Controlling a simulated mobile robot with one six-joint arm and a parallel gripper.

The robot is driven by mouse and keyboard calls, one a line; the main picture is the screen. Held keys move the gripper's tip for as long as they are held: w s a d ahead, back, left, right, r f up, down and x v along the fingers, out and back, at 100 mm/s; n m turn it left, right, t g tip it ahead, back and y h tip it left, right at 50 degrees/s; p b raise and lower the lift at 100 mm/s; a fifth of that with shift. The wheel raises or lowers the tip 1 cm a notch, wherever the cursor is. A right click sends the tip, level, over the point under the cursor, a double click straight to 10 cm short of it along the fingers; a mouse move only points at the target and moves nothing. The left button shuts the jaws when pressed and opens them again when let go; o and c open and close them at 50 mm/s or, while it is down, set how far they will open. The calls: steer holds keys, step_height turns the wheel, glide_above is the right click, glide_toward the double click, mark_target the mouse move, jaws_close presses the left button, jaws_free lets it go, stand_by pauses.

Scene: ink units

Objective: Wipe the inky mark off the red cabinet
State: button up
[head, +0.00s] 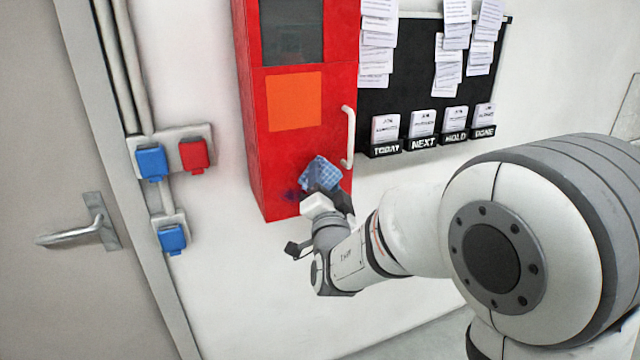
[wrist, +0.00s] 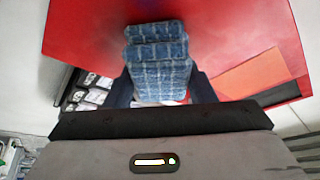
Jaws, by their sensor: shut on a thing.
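The red cabinet (head: 296,155) hangs on the white wall, with an orange panel on its door and a white handle at the right. A dark, purplish ink mark (head: 291,195) shows on the lower part of its front, just left of the cloth. My gripper (head: 328,196) is shut on a blue checked cloth (head: 319,173) in front of the lower door. In the wrist view the folded cloth (wrist: 158,60) sticks out between the fingers towards the red surface (wrist: 85,28). A dark smudge shows beyond the cloth there. I cannot tell whether the cloth touches the door. The cloth hides part of the surface.
The white door handle (head: 349,137) stands out just above and right of the cloth. A black board (head: 400,100) with papers and card trays is to the right. Blue and red sockets (head: 194,154) and a grey door (head: 50,180) are to the left.

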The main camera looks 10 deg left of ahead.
steer(key=shift+w+d, duration=0.2)
steer(key=shift+d, duration=0.1)
steer(key=s+d+b, duration=0.1)
steer(key=s+b, duration=0.1)
steer(key=s, duration=0.1)
steer(key=shift+d+f, duration=0.1)
steer(key=shift+d, duration=0.3)
steer(key=shift+s+d+b, duration=0.2)
steer(key=shift+s+d, duration=0.15)
steer(key=shift+s, duration=0.2)
steer(key=shift+s+d+b, duration=0.2)
steer(key=shift+s+d, duration=0.1)
steer(key=shift+s, duration=0.2)
steer(key=s, duration=0.1)
steer(key=s+d+b, duration=0.1)
steer(key=shift+s+d, duration=0.3)
